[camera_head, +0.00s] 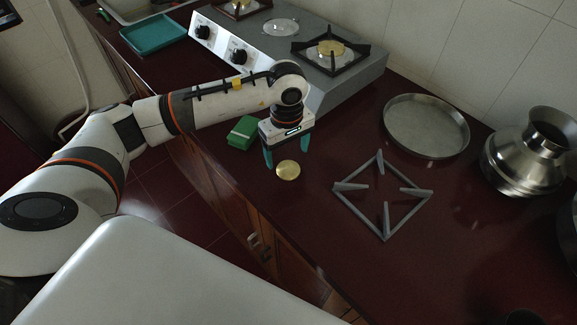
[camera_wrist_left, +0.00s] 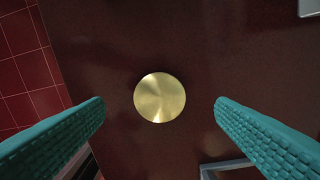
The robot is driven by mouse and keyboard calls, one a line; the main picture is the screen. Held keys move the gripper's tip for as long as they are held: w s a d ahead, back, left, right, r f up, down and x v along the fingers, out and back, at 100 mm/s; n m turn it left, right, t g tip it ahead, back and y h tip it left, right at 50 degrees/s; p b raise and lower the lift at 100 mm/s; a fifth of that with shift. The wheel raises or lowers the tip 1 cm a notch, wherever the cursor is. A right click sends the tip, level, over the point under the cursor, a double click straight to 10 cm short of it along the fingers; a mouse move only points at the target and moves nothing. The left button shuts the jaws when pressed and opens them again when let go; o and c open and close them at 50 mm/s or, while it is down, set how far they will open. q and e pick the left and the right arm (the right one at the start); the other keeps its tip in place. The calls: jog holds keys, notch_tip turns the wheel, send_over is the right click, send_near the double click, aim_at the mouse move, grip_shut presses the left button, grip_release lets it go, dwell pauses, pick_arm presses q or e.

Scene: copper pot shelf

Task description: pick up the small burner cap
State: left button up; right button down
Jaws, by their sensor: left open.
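The small burner cap (camera_head: 288,170) is a round brass-coloured disc lying flat on the dark red counter. It also shows in the left wrist view (camera_wrist_left: 160,97), between the two teal fingers and beyond their tips. My left gripper (camera_head: 288,160) points down over the counter close to the cap, open and empty, with its fingers apart on either side. The left wrist view shows nothing between its fingers (camera_wrist_left: 160,108) touching them. My right gripper is in neither view.
A square metal pan support (camera_head: 384,238) lies right of the cap. A green block (camera_head: 243,132) sits just left of my gripper. A round steel tray (camera_head: 426,126), a steel pot (camera_head: 527,160) and a stove (camera_head: 345,85) stand farther back. The counter's front edge is near the cap.

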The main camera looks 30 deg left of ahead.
aim_at(288, 168)
pick_arm(q)
jog(key=f, duration=0.2)
jog(key=f+p, duration=0.1)
jog(key=shift+s+d+f, duration=0.2)
jog(key=shift+d+f, duration=0.05)
jog(key=shift+f, duration=0.45)
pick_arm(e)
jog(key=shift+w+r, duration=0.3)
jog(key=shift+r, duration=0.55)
pick_arm(q)
jog(key=shift+c, duration=0.3)
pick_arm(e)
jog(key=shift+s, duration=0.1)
pick_arm(q)
jog(key=c, duration=1)
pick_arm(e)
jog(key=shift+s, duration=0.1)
